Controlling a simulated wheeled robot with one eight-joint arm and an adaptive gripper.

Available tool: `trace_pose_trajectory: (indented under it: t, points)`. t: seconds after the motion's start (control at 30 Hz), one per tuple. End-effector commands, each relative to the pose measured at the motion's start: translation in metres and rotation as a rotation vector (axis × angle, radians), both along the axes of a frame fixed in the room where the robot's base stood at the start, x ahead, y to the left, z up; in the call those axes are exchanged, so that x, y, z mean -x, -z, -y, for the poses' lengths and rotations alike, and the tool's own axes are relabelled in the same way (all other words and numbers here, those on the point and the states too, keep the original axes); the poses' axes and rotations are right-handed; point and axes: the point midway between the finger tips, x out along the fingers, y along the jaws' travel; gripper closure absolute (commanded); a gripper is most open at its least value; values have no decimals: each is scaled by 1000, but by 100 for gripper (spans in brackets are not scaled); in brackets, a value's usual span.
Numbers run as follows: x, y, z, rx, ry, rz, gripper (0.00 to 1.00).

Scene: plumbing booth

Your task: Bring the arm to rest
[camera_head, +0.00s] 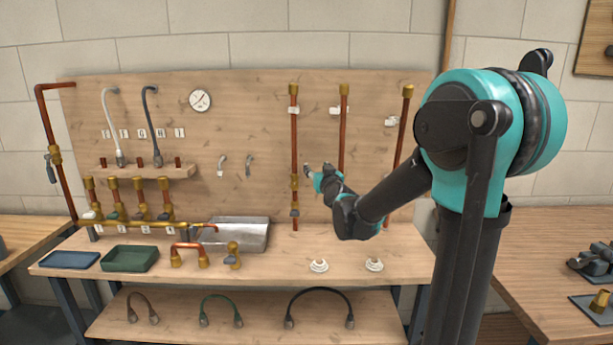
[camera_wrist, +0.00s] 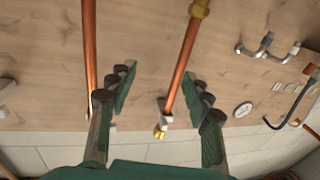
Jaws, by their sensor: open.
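My arm reaches from the right side of the head view across the workbench toward the wooden back panel (camera_head: 250,110). My gripper (camera_head: 308,168) is small there, in front of the panel between the left and middle upright copper pipes. In the wrist view my gripper (camera_wrist: 160,82) is open, with its two fingers apart. A copper pipe (camera_wrist: 183,62) shows between the fingers in the picture, and another copper pipe (camera_wrist: 90,50) shows left of them. I see nothing held. Whether the fingers touch a pipe cannot be told.
The bench top (camera_head: 205,275) carries a metal sink (camera_head: 252,238), a green tray (camera_head: 130,259), a blue tray (camera_head: 70,260), copper fittings and two white rings. Hoses lie on the lower shelf (camera_head: 250,325). A side table (camera_head: 540,260) with parts stands at right.

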Motion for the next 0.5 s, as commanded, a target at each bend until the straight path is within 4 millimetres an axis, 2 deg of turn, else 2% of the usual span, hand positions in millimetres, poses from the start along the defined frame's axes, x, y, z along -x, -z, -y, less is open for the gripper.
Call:
trace_pose_trajectory:
  t: [0.03,0.17,0.3,0.37,0.5]
  points:
    - [23,21,7,18,-35,-76,50]
    - [85,83,23,61,-95,-305,50]
    - [153,147,50,94,-92,-547,50]
    - [183,172,63,106,-76,-646,50]
    - [255,225,97,122,-4,-869,50]
